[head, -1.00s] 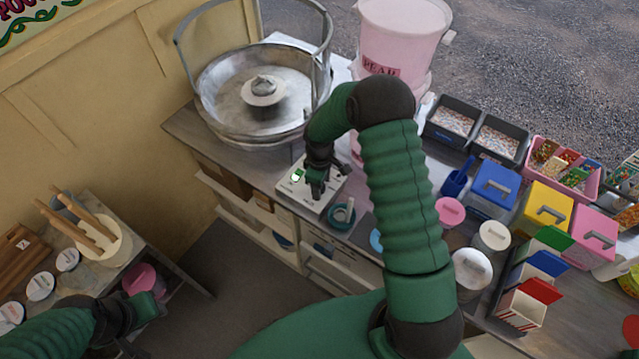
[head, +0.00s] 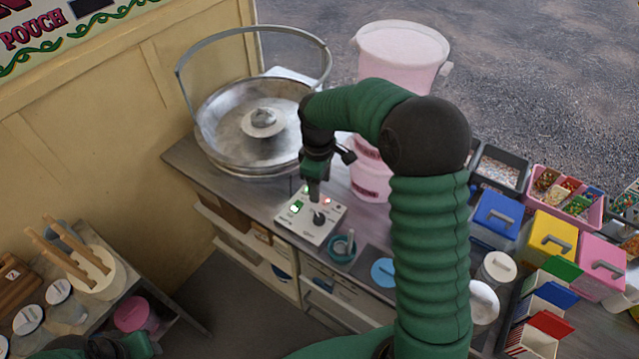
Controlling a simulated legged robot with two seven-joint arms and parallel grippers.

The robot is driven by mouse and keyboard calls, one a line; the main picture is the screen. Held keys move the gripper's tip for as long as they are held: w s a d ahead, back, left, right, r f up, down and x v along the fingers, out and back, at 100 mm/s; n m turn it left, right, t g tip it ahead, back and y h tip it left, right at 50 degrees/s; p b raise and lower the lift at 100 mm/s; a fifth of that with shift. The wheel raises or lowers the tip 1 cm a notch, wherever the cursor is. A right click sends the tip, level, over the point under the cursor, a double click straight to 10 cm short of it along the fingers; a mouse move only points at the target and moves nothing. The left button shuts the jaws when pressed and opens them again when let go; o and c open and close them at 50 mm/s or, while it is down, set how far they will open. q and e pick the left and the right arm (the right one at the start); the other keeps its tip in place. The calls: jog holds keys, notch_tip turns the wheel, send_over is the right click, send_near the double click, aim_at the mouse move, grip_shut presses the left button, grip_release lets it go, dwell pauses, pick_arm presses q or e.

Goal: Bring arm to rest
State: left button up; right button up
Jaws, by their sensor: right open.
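My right gripper (head: 314,192) is open and empty, pointing down above a white control box (head: 308,228). The box has a green-lit switch, a small red light and a dark knob. The fingertips overlap the knob in the picture, and I cannot tell whether they touch it. My green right arm arches up from the lower right and down to the box. My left gripper (head: 120,348) shows only in part at the bottom left edge, and its fingers cannot be made out.
A metal floss-machine bowl (head: 217,137) stands behind the box on the counter. Pink tubs (head: 398,52) stand behind my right arm. Coloured lidded boxes (head: 548,238) crowd the right. A teal dish (head: 341,248) sits just right of the control box. A side table (head: 62,318) is at left.

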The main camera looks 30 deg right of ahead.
jog(key=shift+r, duration=0.3)
jog(key=s+a+f+m+t+b, duration=0.1)
jog(key=s+a+f+m, duration=0.1)
jog(key=s+a, duration=0.3)
jog(key=s+a+f+m+t+b, duration=0.1)
jog(key=s+a+m, duration=0.4)
jog(key=s, duration=0.5)
jog(key=shift+a+f+y, duration=0.3)
jog(key=shift+a+f, duration=0.25)
jog(key=shift+f, duration=0.3)
jog(key=shift+s+a, duration=0.15)
jog(key=shift+s, duration=0.05)
jog(key=shift+w+a, duration=0.15)
